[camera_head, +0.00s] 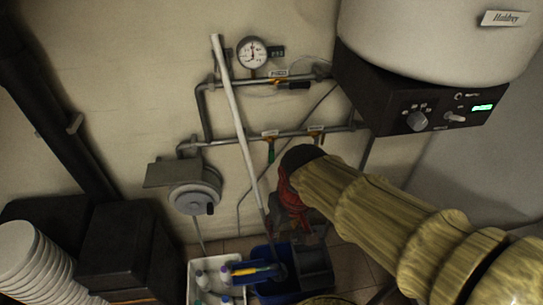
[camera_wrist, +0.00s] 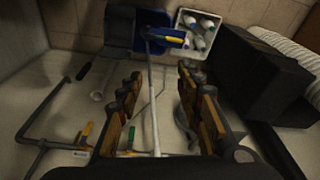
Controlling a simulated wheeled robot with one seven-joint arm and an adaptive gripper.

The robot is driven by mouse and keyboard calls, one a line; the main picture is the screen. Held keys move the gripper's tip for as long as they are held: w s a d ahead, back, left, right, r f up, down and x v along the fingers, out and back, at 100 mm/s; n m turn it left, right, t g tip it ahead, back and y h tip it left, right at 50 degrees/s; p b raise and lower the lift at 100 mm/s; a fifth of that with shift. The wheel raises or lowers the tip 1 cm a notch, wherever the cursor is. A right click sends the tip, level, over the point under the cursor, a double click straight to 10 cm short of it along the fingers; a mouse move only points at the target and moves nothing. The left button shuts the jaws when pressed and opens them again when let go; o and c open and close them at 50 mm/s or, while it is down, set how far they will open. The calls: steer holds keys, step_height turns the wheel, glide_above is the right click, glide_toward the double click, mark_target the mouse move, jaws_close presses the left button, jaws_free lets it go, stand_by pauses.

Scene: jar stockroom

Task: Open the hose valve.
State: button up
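On the back wall, pipes (camera_head: 230,140) carry small lever valves with labels too small to read, so I cannot tell which label names the hose. A green-handled lever (camera_head: 271,152) and an orange-handled lever (camera_head: 313,138) hang below the lower pipe. An orange and black lever (camera_head: 292,86) is on the upper pipe. A hose reel (camera_head: 195,197) hangs at lower left of the pipes. My gripper (camera_wrist: 160,76) is open and empty, its orange-sided fingers apart. In the head view my sleeved arm reaches in just below the levers.
A white pole (camera_head: 237,115) leans up across the pipes from the blue bucket (camera_head: 262,286); it shows between my fingers in the wrist view.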

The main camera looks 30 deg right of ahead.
steer(key=w+d+f+m, duration=0.1)
steer(key=w+d+f, duration=0.2)
steer(key=w+f, duration=0.45)
steer(key=w+d+f+m, duration=0.1)
steer(key=w+d+f, duration=0.3)
steer(key=f, duration=0.7)
steer(key=t+h, duration=0.4)
steer(key=t, duration=0.7)
glide_toward(272, 156)
steer(key=w, duration=0.3)
steer(key=shift+m+g, duration=0.3)
steer(key=x, duration=0.2)
steer(key=b+x, duration=0.1)
steer(key=x, duration=0.2)
steer(key=b+x, duration=0.1)
steer(key=x, duration=0.2)
steer(key=shift+s+d+f, duration=0.15)
steer(key=shift+d+f, duration=0.05)
steer(key=shift+d, duration=0.1)
steer(key=shift+c, duration=0.2)
jaws_close()
